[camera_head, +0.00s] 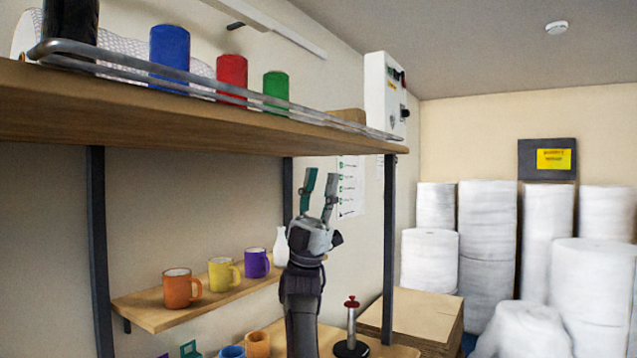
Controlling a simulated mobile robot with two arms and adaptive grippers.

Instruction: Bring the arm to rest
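My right gripper (320,192) points upward in the middle of the head view, in front of the shelf unit. Its two fingers are spread apart with nothing between them. The fingertips are below the front edge of the upper shelf (190,119) and appear apart from it. My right arm rises from the bottom edge of the picture. My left gripper does not show.
Blue (169,52), red (232,77) and green (276,92) cylinders stand on the upper shelf behind a metal rail. Orange (181,287), yellow (223,273) and purple (256,263) mugs stand on the lower shelf (150,315). A red-topped stand (351,325) is right of my arm. White rolls (487,250) fill the right.

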